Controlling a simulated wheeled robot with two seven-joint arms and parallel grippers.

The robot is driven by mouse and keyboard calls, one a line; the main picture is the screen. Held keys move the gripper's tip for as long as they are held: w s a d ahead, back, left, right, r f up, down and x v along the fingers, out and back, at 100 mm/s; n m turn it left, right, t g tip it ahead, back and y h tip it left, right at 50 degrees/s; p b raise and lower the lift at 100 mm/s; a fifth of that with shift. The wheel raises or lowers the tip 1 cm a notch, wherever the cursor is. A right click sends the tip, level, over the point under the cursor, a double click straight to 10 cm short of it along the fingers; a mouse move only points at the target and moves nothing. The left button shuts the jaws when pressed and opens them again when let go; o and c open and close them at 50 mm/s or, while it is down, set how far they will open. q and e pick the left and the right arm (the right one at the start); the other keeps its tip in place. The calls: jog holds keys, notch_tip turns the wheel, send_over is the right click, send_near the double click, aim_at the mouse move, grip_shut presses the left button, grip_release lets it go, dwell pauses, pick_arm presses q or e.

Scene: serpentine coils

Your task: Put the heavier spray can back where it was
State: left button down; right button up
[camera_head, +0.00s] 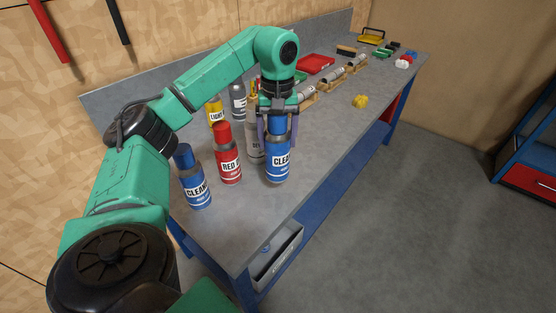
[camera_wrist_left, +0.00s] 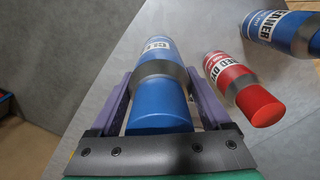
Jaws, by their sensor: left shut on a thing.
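My left gripper (camera_head: 277,128) is shut on a blue spray can (camera_head: 277,167) labelled CLEANER, near the front edge of the bench. In the left wrist view the same can (camera_wrist_left: 160,88) sits between the two purple fingers of the gripper (camera_wrist_left: 163,110). I cannot tell whether its base touches the bench top. A second blue CLEANER can (camera_head: 194,178) stands at the near left and also shows in the left wrist view (camera_wrist_left: 285,30). A red can (camera_head: 229,157) stands between the two blue cans. My right gripper is not in view.
A pale can (camera_head: 255,142), a yellow can (camera_head: 215,112) and a grey can (camera_head: 238,101) stand behind. The workbench (camera_head: 325,152) has free room along its front edge. A red tray (camera_head: 315,64) and a yellow object (camera_head: 360,101) lie farther along.

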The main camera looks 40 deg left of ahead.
aim_at(278, 117)
pick_arm(q)
notch_tip(278, 117, down, 5)
jog(key=shift+f+p, duration=0.15)
jog(key=shift+p, duration=0.35)
jog(key=shift+f, duration=0.3)
jog(key=shift+w, duration=0.1)
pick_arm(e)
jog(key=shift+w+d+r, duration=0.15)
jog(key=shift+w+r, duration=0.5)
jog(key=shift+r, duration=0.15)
pick_arm(q)
grip_release()
jog(key=shift+f, duration=0.15)
notch_tip(278, 117, up, 8)
jog(key=shift+d+r+b, duration=0.1)
jog(key=shift+r+b, duration=0.15)
jog(key=shift+b, duration=0.4)
notch_tip(278, 117, up, 4)
jog(key=shift+f+p, duration=0.1)
jog(key=shift+p, duration=1)
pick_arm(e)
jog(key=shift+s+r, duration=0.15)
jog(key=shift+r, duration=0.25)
pick_arm(q)
jog(key=shift+f, duration=0.1)
